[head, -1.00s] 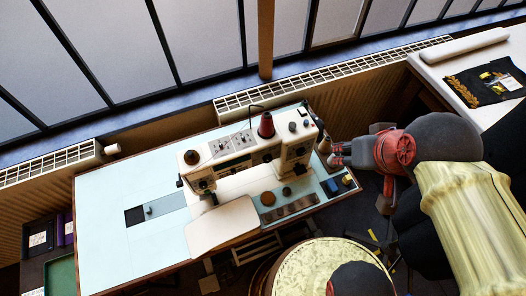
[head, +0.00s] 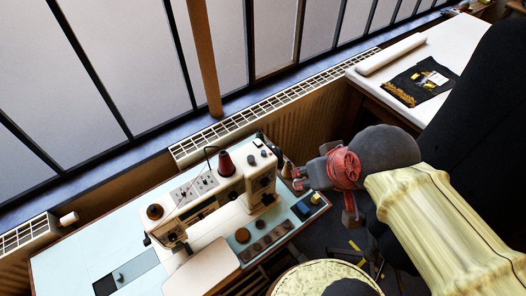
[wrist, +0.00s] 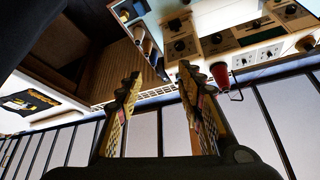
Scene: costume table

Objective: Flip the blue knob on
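A white sewing machine (head: 232,207) stands on a pale blue table (head: 75,262). Dark knobs and dials show on its right end, and its panel with dials is close in the wrist view (wrist: 240,45). A small blue block (head: 302,209) lies at the table's right corner beside a yellow piece (head: 316,198). I cannot make out clearly which knob is blue. My gripper (head: 292,178) is just right of the machine's right end. In the wrist view its two fingers (wrist: 160,76) stand apart with nothing between them.
A red thread cone (head: 226,164) stands on the machine, and it also shows in the wrist view (wrist: 221,76). A radiator grille (head: 270,109) runs under the windows behind. A white side table (head: 440,108) is at back right. A round patterned seat (head: 318,280) is in front.

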